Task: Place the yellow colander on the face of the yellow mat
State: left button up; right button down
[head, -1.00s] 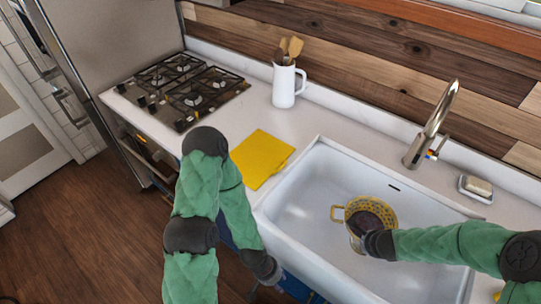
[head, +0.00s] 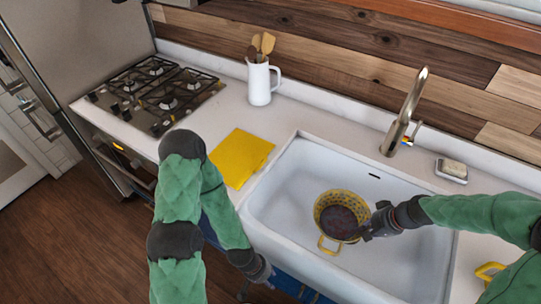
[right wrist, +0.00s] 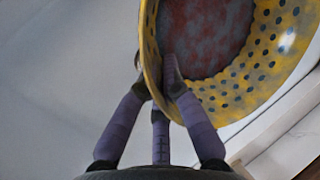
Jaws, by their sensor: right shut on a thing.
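The yellow colander (head: 325,207), dotted with holes and dark reddish inside, is in the white sink with one handle toward the front. My right gripper (head: 372,226) is shut on its right rim. In the right wrist view, the fingers (right wrist: 165,75) pinch the wall of the colander (right wrist: 235,100). Whether its base touches the sink floor I cannot tell. The yellow mat (head: 240,157) lies flat and bare on the counter left of the sink. My left gripper (head: 266,279) hangs low before the sink front; its fingers are too unclear to read.
The sink's (head: 285,195) raised wall stands between colander and mat. A white jug with utensils (head: 260,85) stands behind the mat, the stove (head: 158,93) to its left. The faucet (head: 405,115) and soap dish (head: 452,170) are behind the sink. A yellow handle (head: 489,270) shows at right.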

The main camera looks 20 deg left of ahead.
jog(key=shift+d+r+n+g, duration=0.5)
jog(key=shift+d+r+n, duration=0.15)
jog(key=shift+n, duration=0.45)
jog(key=shift+a, duration=0.1)
